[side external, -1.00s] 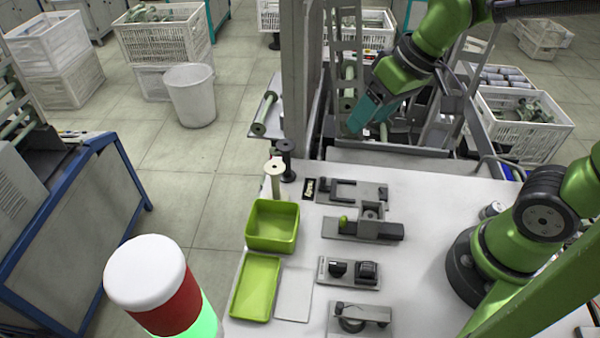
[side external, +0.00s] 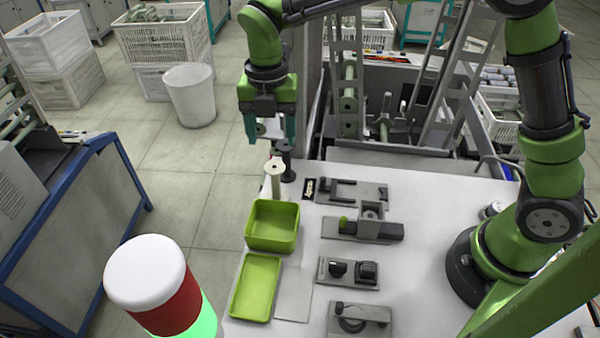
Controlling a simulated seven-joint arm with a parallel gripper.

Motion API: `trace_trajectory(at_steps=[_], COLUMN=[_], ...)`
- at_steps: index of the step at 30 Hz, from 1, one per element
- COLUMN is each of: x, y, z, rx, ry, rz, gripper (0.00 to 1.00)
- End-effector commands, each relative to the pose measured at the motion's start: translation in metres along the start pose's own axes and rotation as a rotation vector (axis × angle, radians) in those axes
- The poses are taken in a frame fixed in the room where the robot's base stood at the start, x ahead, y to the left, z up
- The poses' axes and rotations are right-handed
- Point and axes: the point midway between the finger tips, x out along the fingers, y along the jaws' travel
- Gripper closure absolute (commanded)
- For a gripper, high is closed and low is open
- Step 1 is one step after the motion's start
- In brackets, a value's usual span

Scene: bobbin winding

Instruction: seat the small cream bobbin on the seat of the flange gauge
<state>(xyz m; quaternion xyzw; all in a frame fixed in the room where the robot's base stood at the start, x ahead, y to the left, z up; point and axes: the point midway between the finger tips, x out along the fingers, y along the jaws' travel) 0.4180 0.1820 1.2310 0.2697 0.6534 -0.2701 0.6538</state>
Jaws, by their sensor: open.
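The small cream bobbin (side external: 276,185) stands upright at the far left of the white table, behind the green bin. My gripper (side external: 271,134) points down with its teal fingers apart, above and just behind the cream bobbin in the picture. It appears not to touch the bobbin. A pale piece shows between the fingers; it seems to be the bobbin on the side shelf behind. Several grey fixtures stand in a column on the table. I cannot tell for sure which is the flange gauge; the farthest, a plate with a dark fork-shaped part (side external: 345,185), may be it.
A dark bobbin (side external: 287,160) stands close behind the cream one. A deep green bin (side external: 272,241) and a shallow green tray (side external: 257,287) lie in front. A fixture with a green knob (side external: 362,230) stands mid-table.

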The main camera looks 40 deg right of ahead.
Motion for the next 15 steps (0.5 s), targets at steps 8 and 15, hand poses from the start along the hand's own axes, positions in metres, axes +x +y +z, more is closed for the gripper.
trace_trajectory(at_steps=[8,15], x=[0.019,0.041], y=[0.0,-0.001], z=[-0.001,-0.001], rx=[-0.001,0.0], ry=[0.002,0.002], rz=[-0.002,-0.002], gripper=[0.36,0.36])
